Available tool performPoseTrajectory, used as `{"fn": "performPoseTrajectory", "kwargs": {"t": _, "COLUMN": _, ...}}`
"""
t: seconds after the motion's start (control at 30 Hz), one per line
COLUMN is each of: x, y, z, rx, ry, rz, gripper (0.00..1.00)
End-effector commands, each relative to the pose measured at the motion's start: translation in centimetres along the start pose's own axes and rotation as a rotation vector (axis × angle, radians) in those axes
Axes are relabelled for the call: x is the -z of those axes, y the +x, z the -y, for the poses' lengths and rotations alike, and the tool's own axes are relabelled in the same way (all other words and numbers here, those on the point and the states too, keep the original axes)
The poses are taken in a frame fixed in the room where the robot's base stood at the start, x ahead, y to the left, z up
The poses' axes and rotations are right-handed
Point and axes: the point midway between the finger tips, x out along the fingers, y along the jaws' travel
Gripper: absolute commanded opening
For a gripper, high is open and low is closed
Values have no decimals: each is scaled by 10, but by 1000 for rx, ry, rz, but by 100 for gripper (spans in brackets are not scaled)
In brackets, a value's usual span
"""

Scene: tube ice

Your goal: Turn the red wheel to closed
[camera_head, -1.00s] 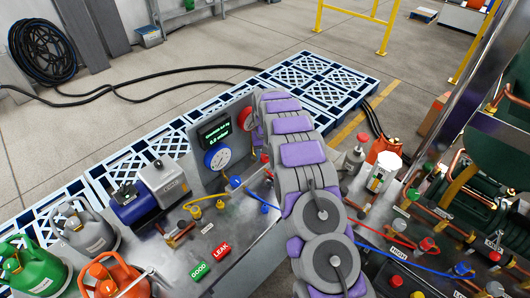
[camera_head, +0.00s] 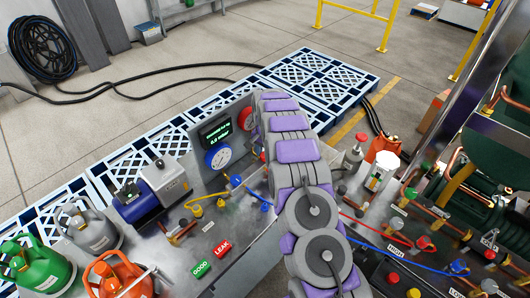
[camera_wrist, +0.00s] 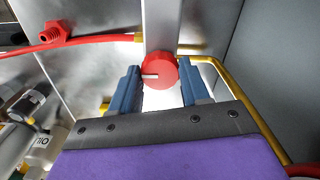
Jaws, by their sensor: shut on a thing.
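The red wheel (camera_wrist: 161,74), a round knob with a white mark pointing left, sits between the fingers in the wrist view. My gripper (camera_wrist: 160,68) has its two blue fingers on either side of the wheel and is shut on it. In the head view my grey and purple arm reaches over the bench and hides the gripper and most of the area around the wheel.
A blue-rimmed gauge (camera_head: 217,157) and a green-text display (camera_head: 215,133) stand left of my arm. GOOD (camera_head: 201,269) and LEAK (camera_head: 222,247) buttons lie in front. A red hose (camera_wrist: 90,41) and a brass pipe (camera_wrist: 228,88) run near the wheel.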

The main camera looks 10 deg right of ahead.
Motion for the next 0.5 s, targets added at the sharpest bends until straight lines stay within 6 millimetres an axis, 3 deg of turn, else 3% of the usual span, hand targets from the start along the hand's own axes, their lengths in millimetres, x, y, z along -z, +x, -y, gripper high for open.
{"fn": "performPoseTrajectory", "kwargs": {"t": 0.5, "x": 0, "y": -2, "z": 2, "rx": 5, "ry": 32, "rz": -3, "gripper": 15}}
